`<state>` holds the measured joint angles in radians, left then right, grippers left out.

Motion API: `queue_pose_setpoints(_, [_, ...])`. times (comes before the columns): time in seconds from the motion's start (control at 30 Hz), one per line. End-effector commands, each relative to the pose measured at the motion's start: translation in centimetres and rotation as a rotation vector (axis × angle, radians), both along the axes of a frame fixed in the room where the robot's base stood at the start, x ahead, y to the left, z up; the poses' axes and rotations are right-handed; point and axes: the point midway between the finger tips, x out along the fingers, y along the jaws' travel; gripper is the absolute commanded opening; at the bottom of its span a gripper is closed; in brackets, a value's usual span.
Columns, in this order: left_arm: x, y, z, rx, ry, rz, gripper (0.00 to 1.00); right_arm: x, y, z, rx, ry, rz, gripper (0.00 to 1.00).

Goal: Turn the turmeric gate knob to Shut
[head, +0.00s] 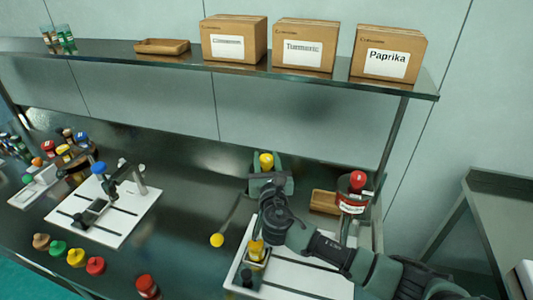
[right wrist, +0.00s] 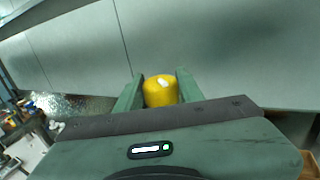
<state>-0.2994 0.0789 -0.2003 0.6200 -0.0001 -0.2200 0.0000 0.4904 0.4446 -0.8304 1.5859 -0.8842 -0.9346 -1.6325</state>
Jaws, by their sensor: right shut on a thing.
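The yellow knob (head: 266,161), whose colour matches the turmeric parts, is between the fingers of my right gripper (head: 266,167). In the right wrist view the yellow knob (right wrist: 160,91) sits between the two green fingers, and the gripper is shut on it. What lies under the knob is hidden by my gripper and arm. No Shut marking can be read. The Turmeric box (head: 303,46) stands on the shelf. My left gripper is in neither view.
A red knob (head: 357,180) tops a Paprika container (head: 352,204) right of my gripper. A yellow ball-ended lever (head: 217,240) and a yellow jar (head: 256,250) are below. Another station on a white board (head: 120,222) and several coloured caps are at left.

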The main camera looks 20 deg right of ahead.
Motion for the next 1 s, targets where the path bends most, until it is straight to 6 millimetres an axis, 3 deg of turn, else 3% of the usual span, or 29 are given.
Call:
queue_pose_setpoints(0.27, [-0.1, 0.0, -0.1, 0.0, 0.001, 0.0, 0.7, 0.1, 0.3, -0.2, 0.004, 0.004, -0.262, 0.0])
queue_pose_setpoints(0.6, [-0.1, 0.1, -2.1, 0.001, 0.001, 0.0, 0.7, 0.1, 0.2, -0.4, 0.001, 0.003, -0.559, 0.0])
queue_pose_setpoints(1.0, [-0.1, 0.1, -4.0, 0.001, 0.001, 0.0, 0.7, 0.0, 0.0, -0.3, -0.001, 0.004, -0.767, 0.0])
